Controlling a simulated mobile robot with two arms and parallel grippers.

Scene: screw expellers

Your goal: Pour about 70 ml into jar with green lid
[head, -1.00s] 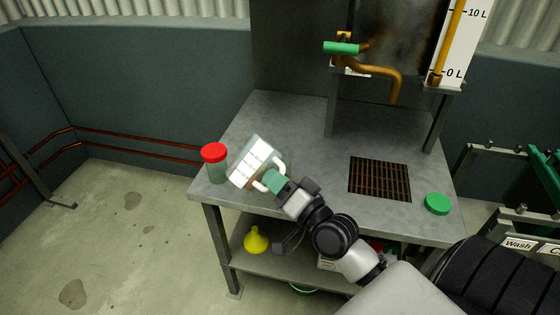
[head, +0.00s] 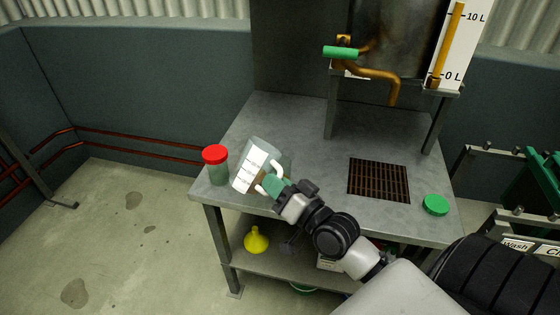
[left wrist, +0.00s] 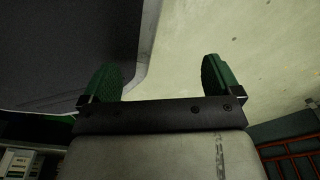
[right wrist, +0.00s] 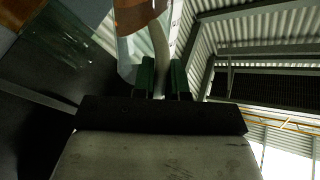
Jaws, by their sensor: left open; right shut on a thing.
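My right gripper (head: 278,190) is shut on the handle of a clear measuring jug (head: 251,168) with a white scale, held tilted over the bench's left part. A little brown liquid shows low in the jug, and brown also shows in the right wrist view, by my right gripper (right wrist: 163,78). A green lid (head: 436,205) lies loose at the bench's right. A clear glass shape (head: 284,160) shows partly behind the jug; I cannot tell if it is the open jar. A red-lidded jar (head: 216,165) stands left of the jug. My left gripper (left wrist: 162,80) is open and empty.
The grey bench (head: 300,125) has a drain grate (head: 379,180) right of centre. A brass spout with a green tap handle (head: 341,52) hangs above its back. A yellow funnel (head: 256,241) stands on the lower shelf. The bench's middle is clear.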

